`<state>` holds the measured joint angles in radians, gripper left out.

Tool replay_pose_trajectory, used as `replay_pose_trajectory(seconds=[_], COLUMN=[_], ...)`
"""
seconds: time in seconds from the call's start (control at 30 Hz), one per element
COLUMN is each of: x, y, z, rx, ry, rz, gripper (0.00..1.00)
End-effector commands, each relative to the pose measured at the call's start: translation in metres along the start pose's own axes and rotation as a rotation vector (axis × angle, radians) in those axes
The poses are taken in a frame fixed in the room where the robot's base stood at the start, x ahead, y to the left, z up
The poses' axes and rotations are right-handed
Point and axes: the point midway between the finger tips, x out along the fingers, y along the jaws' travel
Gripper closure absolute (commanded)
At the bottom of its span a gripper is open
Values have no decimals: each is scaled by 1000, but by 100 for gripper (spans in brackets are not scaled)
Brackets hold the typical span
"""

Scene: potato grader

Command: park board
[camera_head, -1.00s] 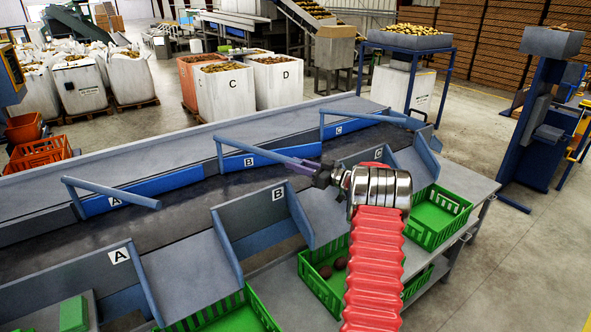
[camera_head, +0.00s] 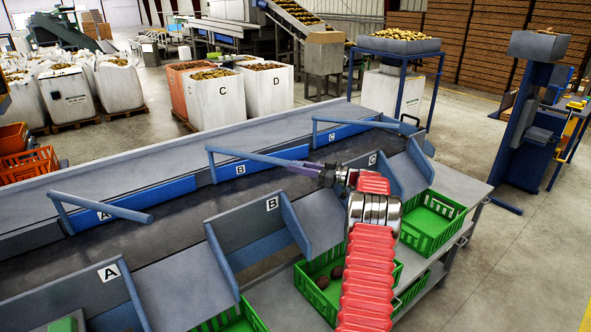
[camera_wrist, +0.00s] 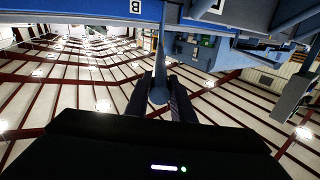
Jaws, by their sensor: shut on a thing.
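Board B (camera_head: 240,168) is a blue board along the far side of the dark belt. Its blue-grey bar (camera_head: 255,158) runs from a post at the left towards my gripper. My gripper (camera_head: 309,169) is shut on the bar's right end, above the belt. In the wrist view, the round bar (camera_wrist: 159,85) lies between the fingers of my gripper (camera_wrist: 161,108). Board A (camera_head: 120,207) is at the left and board C (camera_head: 345,134) at the far right, each with a similar bar. My red arm hides part of the chutes.
Chutes marked A (camera_head: 90,297), B (camera_head: 245,225) and C line the near side, with dividers standing up. Green crates (camera_head: 432,218) stand below them, one holding dark potatoes (camera_head: 329,278). A blue stand (camera_head: 530,140) is at the right; open floor lies before it.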

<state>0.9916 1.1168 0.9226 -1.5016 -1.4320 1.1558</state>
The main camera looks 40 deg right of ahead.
Motion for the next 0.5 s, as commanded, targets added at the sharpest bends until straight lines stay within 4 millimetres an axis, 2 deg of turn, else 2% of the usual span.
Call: replay_pose_trajectory(seconds=[0.03, 0.17, 0.2, 0.43, 0.5], x=[6, 3, 3, -3, -4], y=[-3, -1, -1, 1, 2], z=[-1, -2, -2, -2, -2], rx=[-2, -2, -3, -2, -2], ry=[1, 2, 2, 2, 2], rz=[-8, -5, -5, 2, 3], gripper=[100, 100, 77, 61, 60])
